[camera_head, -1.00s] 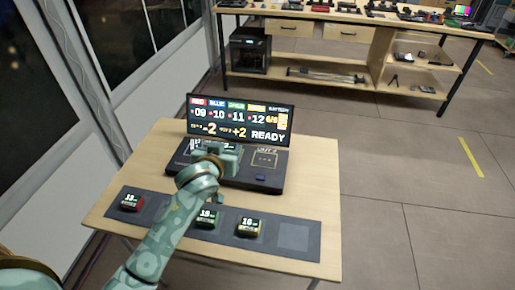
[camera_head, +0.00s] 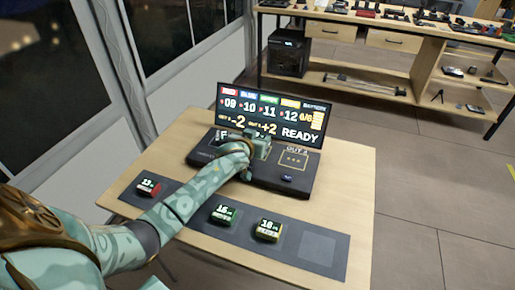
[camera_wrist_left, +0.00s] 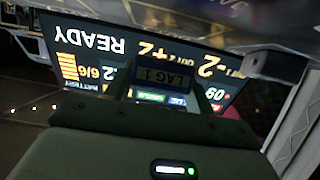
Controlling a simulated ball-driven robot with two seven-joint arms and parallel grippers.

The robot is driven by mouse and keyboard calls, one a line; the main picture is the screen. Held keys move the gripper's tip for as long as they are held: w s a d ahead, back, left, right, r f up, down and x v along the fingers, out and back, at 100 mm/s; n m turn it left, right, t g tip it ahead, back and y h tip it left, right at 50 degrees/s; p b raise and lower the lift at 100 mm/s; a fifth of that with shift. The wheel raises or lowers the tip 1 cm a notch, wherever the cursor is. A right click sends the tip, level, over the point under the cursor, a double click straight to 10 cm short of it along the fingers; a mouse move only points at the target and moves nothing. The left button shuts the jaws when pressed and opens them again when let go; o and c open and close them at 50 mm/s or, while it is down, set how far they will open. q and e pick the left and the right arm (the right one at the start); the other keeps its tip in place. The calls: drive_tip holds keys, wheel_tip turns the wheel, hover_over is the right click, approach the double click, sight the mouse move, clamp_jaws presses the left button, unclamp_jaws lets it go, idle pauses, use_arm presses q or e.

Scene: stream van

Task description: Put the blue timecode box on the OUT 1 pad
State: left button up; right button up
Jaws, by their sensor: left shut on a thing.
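In the head view the hand hides this box and most of the OUT 1 area. I cannot tell whether the box touches the deck. The OUT 2 pad (camera_head: 293,160) shows clear to the right. My right gripper is not in view.
A dark strip (camera_head: 318,248) along the table front carries a red box (camera_head: 148,187), a green box (camera_head: 223,215) and a yellow box (camera_head: 268,230). A small blue item (camera_head: 286,178) is on the deck's front right. My left arm crosses the strip.

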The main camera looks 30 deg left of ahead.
use_arm(q)
wheel_tip(320, 180, down, 4)
drive_tip(key=shift+r+b, duration=0.2)
drive_tip(key=shift+b, duration=0.65)
drive_tip(key=shift+r, duration=0.2)
drive_tip(key=shift+f, duration=0.1)
drive_tip(key=o, duration=1)
drive_tip(key=shift+f, duration=0.1)
drive_tip(key=shift+o, duration=0.2)
drive_tip(key=shift+s+d+r+p, duration=0.1)
drive_tip(key=shift+s+r+p, duration=0.05)
drive_tip(key=shift+r+p, duration=0.2)
drive_tip(key=p+v, duration=0.4)
drive_tip(key=v, duration=0.6)
drive_tip(key=shift+s, duration=0.2)
drive_tip(key=shift+s+d+r+p, duration=0.15)
drive_tip(key=shift+s+p, duration=0.2)
drive_tip(key=shift+s, duration=0.25)
